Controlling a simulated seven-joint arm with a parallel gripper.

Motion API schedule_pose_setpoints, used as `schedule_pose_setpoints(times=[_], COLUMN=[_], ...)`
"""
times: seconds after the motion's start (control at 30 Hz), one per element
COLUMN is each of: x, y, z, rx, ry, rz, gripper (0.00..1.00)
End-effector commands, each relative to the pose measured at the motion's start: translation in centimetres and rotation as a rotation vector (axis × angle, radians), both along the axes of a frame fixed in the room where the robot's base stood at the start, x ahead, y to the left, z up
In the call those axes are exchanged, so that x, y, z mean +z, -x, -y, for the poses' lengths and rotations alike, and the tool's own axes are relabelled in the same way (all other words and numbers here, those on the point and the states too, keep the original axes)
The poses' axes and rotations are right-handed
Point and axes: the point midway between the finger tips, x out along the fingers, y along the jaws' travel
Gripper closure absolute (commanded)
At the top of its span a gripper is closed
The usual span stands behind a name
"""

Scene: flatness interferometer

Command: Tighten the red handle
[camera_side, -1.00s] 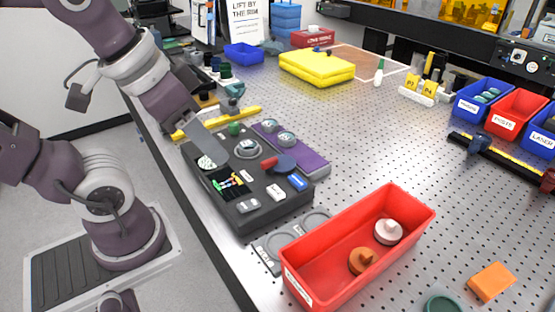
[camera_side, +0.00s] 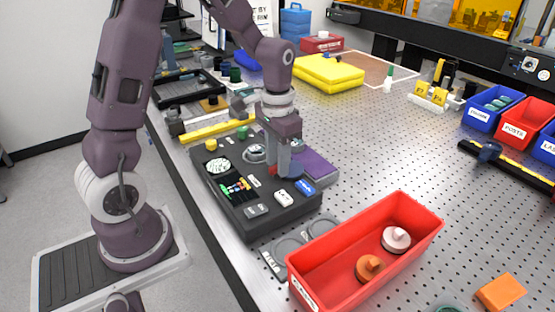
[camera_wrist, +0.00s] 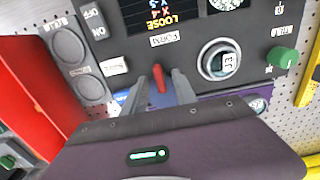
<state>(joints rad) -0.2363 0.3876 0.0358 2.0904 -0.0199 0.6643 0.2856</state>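The red handle (camera_wrist: 158,74) is on the dark instrument box (camera_side: 245,222). In the wrist view it stands between the two grey fingers of my gripper (camera_wrist: 160,84), with a gap on each side, so the gripper is open around it. In the side view my gripper (camera_side: 283,172) points down over the right part of the box, and only a little of the red handle (camera_side: 272,171) shows past it. The box's dark screen (camera_wrist: 152,14) carries the word LOOSE, upside down in the wrist view.
A green knob (camera_wrist: 283,57) and a ringed dial (camera_wrist: 219,60) are near the handle. A purple plate (camera_side: 318,168) lies beside the box. A red bin (camera_side: 420,213) with a white and an orange piece stands in front.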

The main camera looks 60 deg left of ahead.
Motion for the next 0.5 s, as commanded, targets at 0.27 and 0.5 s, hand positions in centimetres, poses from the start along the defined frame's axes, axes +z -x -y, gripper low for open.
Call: schedule_pose_setpoints(times=[0.27,0.5], x=[-0.13,-0.10], y=[-0.01,-0.01], z=[0.01,0.01], rx=[0.000,0.000], ry=[0.000,0.000], rz=[0.001,0.001], gripper=[0.74,1.00])
